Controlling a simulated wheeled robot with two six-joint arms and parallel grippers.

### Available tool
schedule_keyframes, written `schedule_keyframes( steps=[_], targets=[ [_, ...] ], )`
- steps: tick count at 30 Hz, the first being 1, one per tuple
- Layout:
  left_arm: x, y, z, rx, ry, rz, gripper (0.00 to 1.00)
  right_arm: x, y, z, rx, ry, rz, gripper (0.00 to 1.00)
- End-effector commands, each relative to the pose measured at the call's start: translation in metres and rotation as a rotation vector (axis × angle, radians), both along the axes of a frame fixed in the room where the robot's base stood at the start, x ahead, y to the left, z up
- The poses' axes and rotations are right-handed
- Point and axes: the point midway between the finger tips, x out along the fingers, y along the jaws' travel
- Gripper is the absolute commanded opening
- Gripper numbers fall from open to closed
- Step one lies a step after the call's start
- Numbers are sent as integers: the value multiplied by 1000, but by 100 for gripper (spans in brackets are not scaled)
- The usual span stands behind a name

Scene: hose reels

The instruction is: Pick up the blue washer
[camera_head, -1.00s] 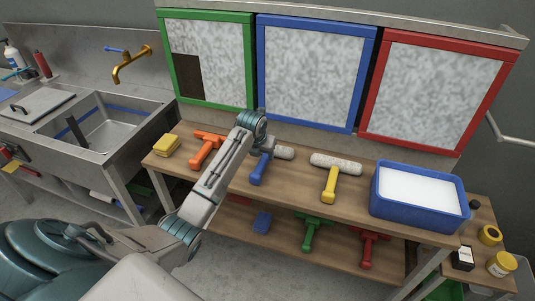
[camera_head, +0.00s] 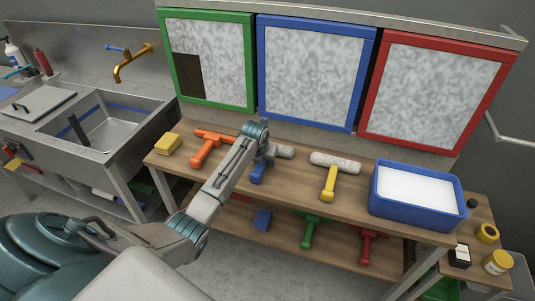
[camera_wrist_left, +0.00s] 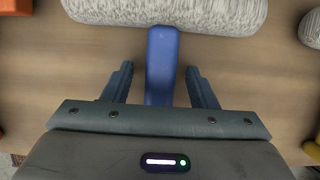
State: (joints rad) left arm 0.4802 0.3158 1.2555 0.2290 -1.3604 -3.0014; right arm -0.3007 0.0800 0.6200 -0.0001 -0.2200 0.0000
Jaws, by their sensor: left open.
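The blue washer lies on the upper wooden shelf, with a blue handle (camera_head: 257,174) and a fuzzy grey-white sleeve (camera_head: 283,151). My left arm covers part of it in the head view. In the left wrist view its handle (camera_wrist_left: 162,50) runs between the two fingers, and its sleeve (camera_wrist_left: 165,12) lies across the top. My left gripper (camera_wrist_left: 160,72) is open, with a finger on each side of the handle and a visible gap on both sides. In the head view the left gripper (camera_head: 266,154) is partly hidden by its own wrist. My right gripper is not in view.
An orange tool (camera_head: 205,150) and yellow sponges (camera_head: 166,143) lie left of the washer. Green (camera_head: 308,232) and red (camera_head: 368,245) tools lie on the lower shelf.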

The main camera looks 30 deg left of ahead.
Motion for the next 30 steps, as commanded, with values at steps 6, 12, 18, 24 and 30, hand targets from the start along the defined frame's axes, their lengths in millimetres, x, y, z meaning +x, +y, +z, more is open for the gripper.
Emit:
schedule_keyframes(
  steps=[6, 12, 18, 24, 30],
  targets=[
    [0, 0, -3, 0, 1, 0, 45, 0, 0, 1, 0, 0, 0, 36],
    [0, 0, -2, 0, 0, 0, 6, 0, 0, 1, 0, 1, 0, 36],
    [0, 0, -2, 0, -1, 0, 1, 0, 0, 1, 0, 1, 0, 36],
    [1, 0, 2, 1, -3, 0, 1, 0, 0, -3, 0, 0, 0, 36],
    [1, 0, 26, 1, -6, -1, 1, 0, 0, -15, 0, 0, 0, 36]
  ],
)
